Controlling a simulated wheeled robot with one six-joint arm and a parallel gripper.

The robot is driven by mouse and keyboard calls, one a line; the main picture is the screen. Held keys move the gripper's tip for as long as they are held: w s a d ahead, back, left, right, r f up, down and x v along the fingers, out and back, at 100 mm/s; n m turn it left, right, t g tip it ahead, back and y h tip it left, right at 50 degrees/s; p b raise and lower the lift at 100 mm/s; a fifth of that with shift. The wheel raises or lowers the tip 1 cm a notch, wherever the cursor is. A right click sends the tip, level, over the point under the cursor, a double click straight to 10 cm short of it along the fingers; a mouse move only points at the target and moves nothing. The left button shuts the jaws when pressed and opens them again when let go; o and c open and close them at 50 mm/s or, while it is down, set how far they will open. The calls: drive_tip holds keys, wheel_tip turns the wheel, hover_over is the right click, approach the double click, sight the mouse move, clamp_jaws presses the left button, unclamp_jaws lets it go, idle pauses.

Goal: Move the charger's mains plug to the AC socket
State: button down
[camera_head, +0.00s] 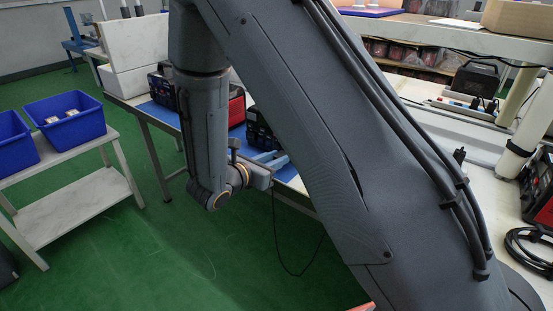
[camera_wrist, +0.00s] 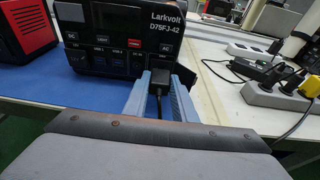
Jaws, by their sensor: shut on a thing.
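My gripper (camera_wrist: 161,88) is shut on the black mains plug (camera_wrist: 160,91), which sits between the two blue fingers. The plug's black cable hangs down from it and loops below the table edge in the head view. The plug is right in front of the lower right of a black power station (camera_wrist: 115,25) marked Larkvolt D75FJ-42. The AC socket is hidden behind the plug and fingers, so I cannot tell whether the plug is in it. In the head view my gripper (camera_head: 270,160) is at the table's front edge, by the partly hidden power station (camera_head: 259,133).
A red and black unit (camera_wrist: 27,30) stands left of the power station on the blue mat (camera_wrist: 60,98). Blue bins (camera_head: 66,118) stand on a side table at left.

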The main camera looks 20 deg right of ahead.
drive_tip(key=shift+w+d, duration=0.1)
idle(0.3)
drive_tip(key=shift+w+d, duration=0.2)
drive_tip(key=shift+d, duration=0.1)
drive_tip(key=shift+w+d, duration=0.2)
idle(0.7)
drive_tip(key=c, duration=1.4)
unclamp_jaws()
drive_tip(key=v, duration=0.7)
drive_tip(key=shift+s+a+r+b, duration=0.2)
drive_tip(key=shift+s+a+b, duration=0.05)
drive_tip(key=shift+a+b, duration=0.05)
